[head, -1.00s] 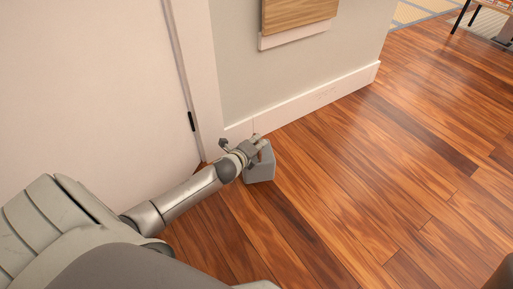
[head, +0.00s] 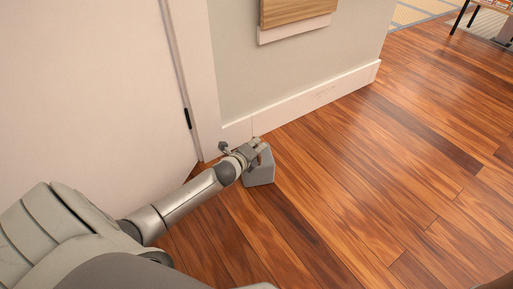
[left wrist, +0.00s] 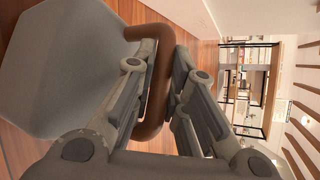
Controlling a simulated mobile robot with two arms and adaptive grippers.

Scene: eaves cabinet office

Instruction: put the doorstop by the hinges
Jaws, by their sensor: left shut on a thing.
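The doorstop (head: 260,171) is a grey block with a brown loop handle (left wrist: 160,108). In the head view it is at the floor just in front of the baseboard, right of the door frame; I cannot tell if it touches the floor. My left gripper (head: 256,150) is shut on its handle, and in the left wrist view the fingers (left wrist: 166,62) close around the brown loop with the grey body at left. A dark hinge (head: 187,118) shows on the edge of the white door (head: 85,85). My right gripper is out of view.
The white baseboard (head: 315,98) runs along the wall to a corner at right. The wooden floor (head: 380,180) to the right is clear. A wooden panel (head: 297,10) is on the wall above. A dark-legged piece of furniture (head: 461,16) stands at the far top right.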

